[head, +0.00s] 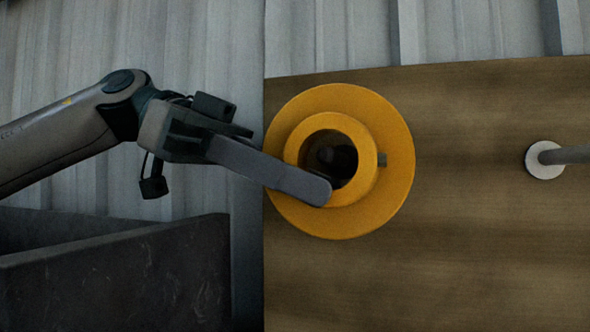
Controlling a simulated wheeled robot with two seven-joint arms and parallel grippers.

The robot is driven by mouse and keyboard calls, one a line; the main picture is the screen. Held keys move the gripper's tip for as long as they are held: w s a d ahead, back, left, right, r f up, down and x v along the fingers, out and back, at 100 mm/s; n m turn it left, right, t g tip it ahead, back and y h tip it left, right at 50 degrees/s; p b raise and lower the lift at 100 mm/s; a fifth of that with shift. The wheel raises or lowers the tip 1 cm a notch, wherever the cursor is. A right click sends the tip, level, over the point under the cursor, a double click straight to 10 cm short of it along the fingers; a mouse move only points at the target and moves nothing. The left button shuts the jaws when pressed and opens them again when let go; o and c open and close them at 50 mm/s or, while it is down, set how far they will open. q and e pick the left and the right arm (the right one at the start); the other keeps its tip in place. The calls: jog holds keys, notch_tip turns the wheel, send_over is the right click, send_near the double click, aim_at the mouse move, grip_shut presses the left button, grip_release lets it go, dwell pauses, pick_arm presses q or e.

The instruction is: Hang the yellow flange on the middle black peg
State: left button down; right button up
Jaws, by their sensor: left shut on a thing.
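The yellow flange (391,118) is a round disc with a raised hub and a central hole, held upright in front of the wooden board. My left gripper (312,188) comes in from the left and is shut on the flange. One long grey finger crosses the hub's lower left; the other finger is mostly hidden. Something dark and rounded (338,158) shows inside the hole; it may be the black peg, but I cannot tell whether the flange is around it. My right gripper is not in view.
The brown wooden board (480,260) fills the right side. A grey peg (570,155) with a white round base sticks out at the far right. A dark open-topped bin (120,275) stands at lower left. Corrugated grey wall (200,50) lies behind. The board between flange and grey peg is clear.

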pick_arm(q)
jog(key=shift+w+d+f+p, duration=0.2)
jog(key=shift+w+p, duration=0.35)
jog(key=shift+w, duration=0.05)
jog(key=shift+w+d+f+p, duration=0.15)
jog(key=shift+w+f+p, duration=0.05)
jog(key=shift+w+p, duration=0.4)
jog(key=shift+w+d+f, duration=0.15)
jog(key=shift+f, duration=0.05)
jog(key=c, duration=1.9)
grip_release()
jog(key=shift+f, duration=0.2)
jog(key=o, duration=0.4)
